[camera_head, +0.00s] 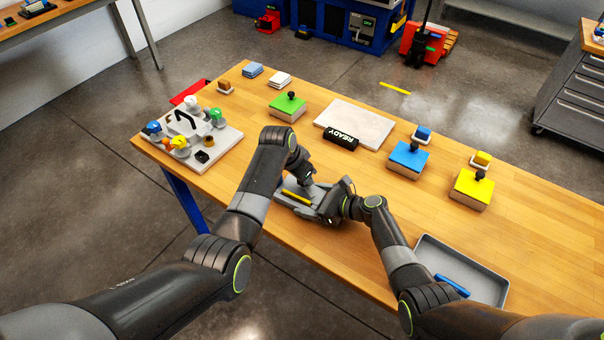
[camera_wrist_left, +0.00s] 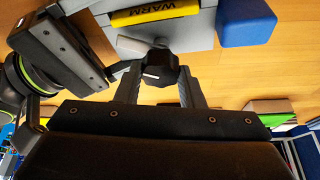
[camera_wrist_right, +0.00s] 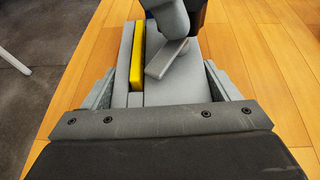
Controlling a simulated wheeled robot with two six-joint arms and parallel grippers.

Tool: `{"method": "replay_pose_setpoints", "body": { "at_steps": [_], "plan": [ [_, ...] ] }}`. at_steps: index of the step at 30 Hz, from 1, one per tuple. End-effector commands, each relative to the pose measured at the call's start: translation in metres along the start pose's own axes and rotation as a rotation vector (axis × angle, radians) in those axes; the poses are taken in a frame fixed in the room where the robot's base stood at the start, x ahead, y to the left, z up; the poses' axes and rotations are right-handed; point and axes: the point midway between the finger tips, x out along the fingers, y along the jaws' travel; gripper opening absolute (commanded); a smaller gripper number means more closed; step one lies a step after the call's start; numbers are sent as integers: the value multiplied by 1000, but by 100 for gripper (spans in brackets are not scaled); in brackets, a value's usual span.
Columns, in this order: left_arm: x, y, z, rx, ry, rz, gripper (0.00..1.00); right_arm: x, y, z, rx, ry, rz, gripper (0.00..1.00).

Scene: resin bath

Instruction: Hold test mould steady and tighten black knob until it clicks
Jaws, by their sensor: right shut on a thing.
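The test mould (camera_head: 297,208) is a low grey piece with a yellow strip near the front edge of the wooden table. The strip reads WARM in the left wrist view (camera_wrist_left: 155,14). My right gripper (camera_head: 330,207) is shut on the mould, with its fingers along the sides in the right wrist view (camera_wrist_right: 158,95). The black knob (camera_wrist_left: 160,70) sits between the fingers of my left gripper (camera_wrist_left: 158,82). I cannot tell whether both fingers press on it. In the head view my left wrist hides the knob. A grey lever (camera_wrist_right: 167,58) lies on the mould.
A blue block (camera_wrist_left: 246,22) stands close to the mould. Behind are a pale plate (camera_head: 360,120) with a READY sign (camera_head: 341,138), and green (camera_head: 287,107), blue (camera_head: 408,160) and yellow (camera_head: 472,190) knobbed blocks. A grey tray (camera_head: 480,268) lies right.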

Motion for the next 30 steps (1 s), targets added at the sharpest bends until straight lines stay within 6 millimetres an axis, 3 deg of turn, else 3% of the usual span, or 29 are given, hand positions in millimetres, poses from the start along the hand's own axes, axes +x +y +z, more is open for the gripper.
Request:
{"method": "replay_pose_setpoints", "body": {
  "at_steps": [2, 14, 30],
  "plan": [
    [0, 0, 0, 0, 0, -1, 12, 0, 0, 0, 0, 0, -1, 45],
    [0, -1, 0, 76, -2, 31, 12, 0, 0, 0, -1, 0, 0, 45],
    [0, -5, -1, 480, -4, 198, 12, 0, 0, 0, -1, 0, 0, 45]
  ]
}}
